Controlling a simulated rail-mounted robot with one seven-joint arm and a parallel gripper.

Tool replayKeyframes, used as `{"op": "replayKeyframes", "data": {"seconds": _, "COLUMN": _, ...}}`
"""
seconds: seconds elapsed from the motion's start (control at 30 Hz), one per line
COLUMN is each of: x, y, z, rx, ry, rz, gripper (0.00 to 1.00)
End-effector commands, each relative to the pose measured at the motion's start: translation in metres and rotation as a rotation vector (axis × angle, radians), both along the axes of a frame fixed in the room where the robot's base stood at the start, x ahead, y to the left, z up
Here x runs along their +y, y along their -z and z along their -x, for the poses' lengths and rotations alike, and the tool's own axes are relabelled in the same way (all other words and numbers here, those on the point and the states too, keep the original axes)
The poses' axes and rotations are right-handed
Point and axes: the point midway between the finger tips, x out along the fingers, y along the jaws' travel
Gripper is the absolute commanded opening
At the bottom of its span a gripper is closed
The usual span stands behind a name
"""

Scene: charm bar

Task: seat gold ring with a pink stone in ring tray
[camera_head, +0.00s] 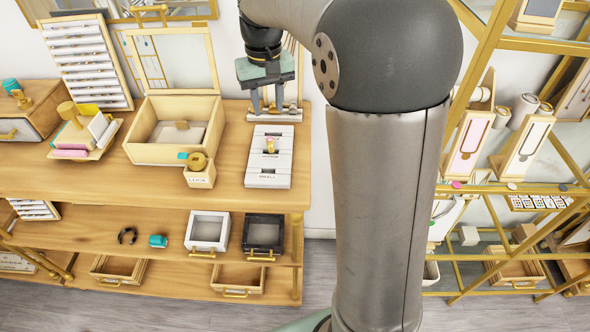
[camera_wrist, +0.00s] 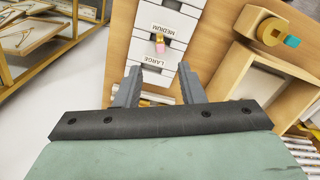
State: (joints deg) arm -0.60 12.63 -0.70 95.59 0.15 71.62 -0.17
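The ring tray (camera_head: 254,172) is a white block with labelled slots, lying on the wooden counter below my gripper. In the wrist view the tray (camera_wrist: 151,75) shows the labels MEDIUM and LARGE. The gold ring with a pink stone (camera_head: 270,146) stands in the tray's middle part. In the wrist view the ring (camera_wrist: 160,43) is at a slot between those two labels, pink stone showing; its depth in the slot is unclear. My gripper (camera_head: 268,112) is above the tray's back end, apart from the ring. Its fingers (camera_wrist: 160,78) are spread, with nothing between them.
An open wooden box (camera_head: 150,153) stands left of the tray, with a small wooden lock block (camera_head: 200,179) at its front right. A stand with white slats (camera_head: 274,117) is behind the tray. A gold-framed shelf (camera_head: 485,60) is at the right.

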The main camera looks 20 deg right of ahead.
Motion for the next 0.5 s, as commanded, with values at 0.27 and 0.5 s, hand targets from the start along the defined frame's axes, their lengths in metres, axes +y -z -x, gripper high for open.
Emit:
{"op": "replayKeyframes", "data": {"seconds": 0.27, "x": 0.001, "y": 0.026, "z": 0.136, "rx": -0.037, "ry": 0.0, "rz": -0.003, "gripper": 0.36}}
{"op": "replayKeyframes", "data": {"seconds": 0.5, "x": 0.001, "y": 0.075, "z": 0.24, "rx": -0.063, "ry": 0.0, "rz": -0.003, "gripper": 0.36}}
